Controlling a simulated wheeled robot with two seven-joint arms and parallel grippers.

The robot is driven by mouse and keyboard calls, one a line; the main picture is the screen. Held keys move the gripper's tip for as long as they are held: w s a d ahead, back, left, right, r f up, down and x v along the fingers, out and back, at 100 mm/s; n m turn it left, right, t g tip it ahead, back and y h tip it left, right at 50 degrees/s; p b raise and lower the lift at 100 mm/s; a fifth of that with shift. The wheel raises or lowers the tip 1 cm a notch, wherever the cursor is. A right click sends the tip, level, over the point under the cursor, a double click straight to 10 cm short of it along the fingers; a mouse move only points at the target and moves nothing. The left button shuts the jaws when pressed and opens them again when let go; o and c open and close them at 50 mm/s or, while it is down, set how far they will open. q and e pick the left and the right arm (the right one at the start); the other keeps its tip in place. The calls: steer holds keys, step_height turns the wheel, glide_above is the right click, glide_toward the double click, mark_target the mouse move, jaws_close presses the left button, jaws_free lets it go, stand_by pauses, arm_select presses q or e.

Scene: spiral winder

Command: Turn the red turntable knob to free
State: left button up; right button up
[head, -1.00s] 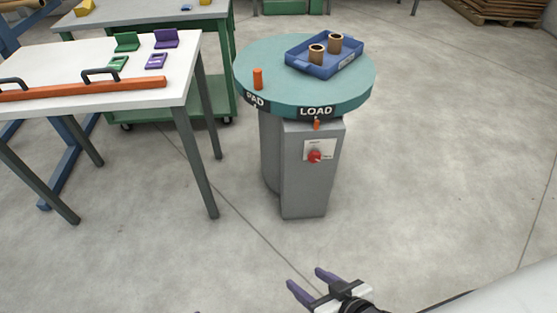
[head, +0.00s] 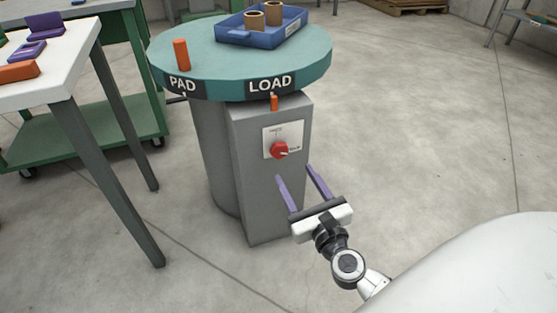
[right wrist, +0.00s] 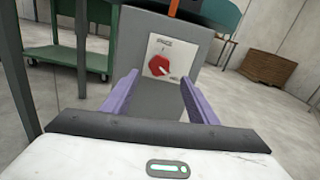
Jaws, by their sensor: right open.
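The red knob (head: 279,150) sits on a white plate (head: 268,142) on the front of the grey pedestal (head: 270,205) under the turntable (head: 200,58). Its light pointer aims to the right, toward a small label too small to read surely. My right gripper (head: 297,171) is open and empty, with purple fingers pointing at the pedestal, a little below and right of the knob. In the right wrist view the knob (right wrist: 159,66) shows beyond and between the two open fingers (right wrist: 157,88), apart from them. My left gripper is not in view.
On the teal turntable stand a blue tray (head: 232,35) with two brown cups and an orange peg (head: 181,54). A small orange pin (head: 274,103) is below the LOAD label. A white table (head: 75,75) stands left.

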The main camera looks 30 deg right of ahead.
mark_target(281, 151)
steer(key=x, duration=0.9)
steer(key=shift+w, duration=0.3)
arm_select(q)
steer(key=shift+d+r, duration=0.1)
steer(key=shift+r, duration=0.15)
arm_select(e)
steer(key=c, duration=1.1)
